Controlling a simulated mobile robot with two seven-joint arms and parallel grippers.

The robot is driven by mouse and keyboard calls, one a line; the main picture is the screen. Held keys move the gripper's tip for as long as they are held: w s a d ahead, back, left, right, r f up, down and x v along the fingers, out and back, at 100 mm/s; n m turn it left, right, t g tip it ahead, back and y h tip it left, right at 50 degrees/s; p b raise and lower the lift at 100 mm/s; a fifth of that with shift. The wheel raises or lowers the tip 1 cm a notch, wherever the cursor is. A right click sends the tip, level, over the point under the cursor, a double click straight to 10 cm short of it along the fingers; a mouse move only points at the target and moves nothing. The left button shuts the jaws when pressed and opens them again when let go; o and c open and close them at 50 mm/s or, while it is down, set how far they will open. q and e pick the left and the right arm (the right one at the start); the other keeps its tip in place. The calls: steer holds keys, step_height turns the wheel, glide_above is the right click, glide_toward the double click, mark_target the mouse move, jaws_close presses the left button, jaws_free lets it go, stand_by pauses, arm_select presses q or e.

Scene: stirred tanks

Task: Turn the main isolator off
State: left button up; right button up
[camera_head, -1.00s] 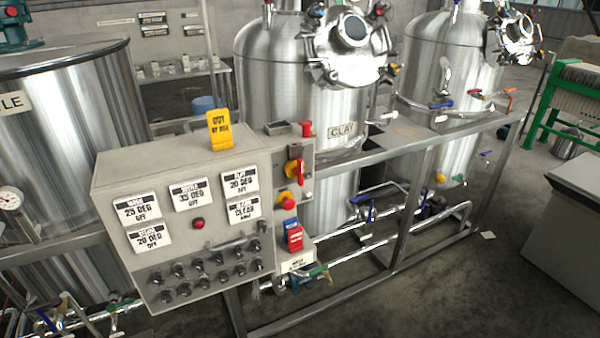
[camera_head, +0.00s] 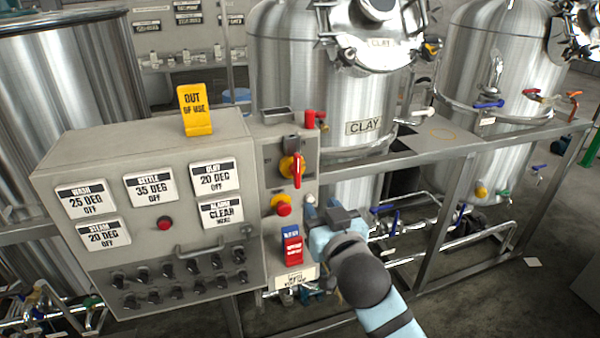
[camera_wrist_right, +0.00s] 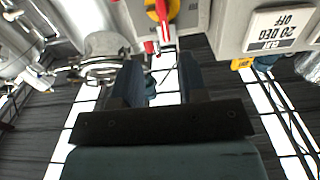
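The main isolator (camera_head: 293,168) is a red rotary handle on a yellow disc, on the narrow grey switch plate right of the control box. Its red handle stands roughly upright. In the right wrist view the red and yellow isolator (camera_wrist_right: 160,12) shows at the top edge, partly cut off. My right gripper (camera_head: 323,212) is below and to the right of the isolator, apart from it. In the wrist view my right gripper (camera_wrist_right: 160,75) has its two fingers apart with nothing between them. My left gripper is not in view.
A red button on yellow (camera_head: 282,205) sits under the isolator, with a red tag (camera_head: 292,250) below. The grey control box (camera_head: 130,240) carries labels, knobs and a yellow "OUT OF USE" sign (camera_head: 195,108). A steel tank (camera_head: 285,65) and frame rail (camera_head: 470,140) stand behind.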

mark_target(298, 173)
steer(key=p+x, duration=0.1)
steer(key=x, duration=1.2)
steer(key=shift+w+a+r, duration=0.15)
steer(key=shift+w+a, duration=0.1)
steer(key=shift+a, duration=0.05)
steer(key=shift+c, duration=0.4)
steer(key=c, duration=0.6)
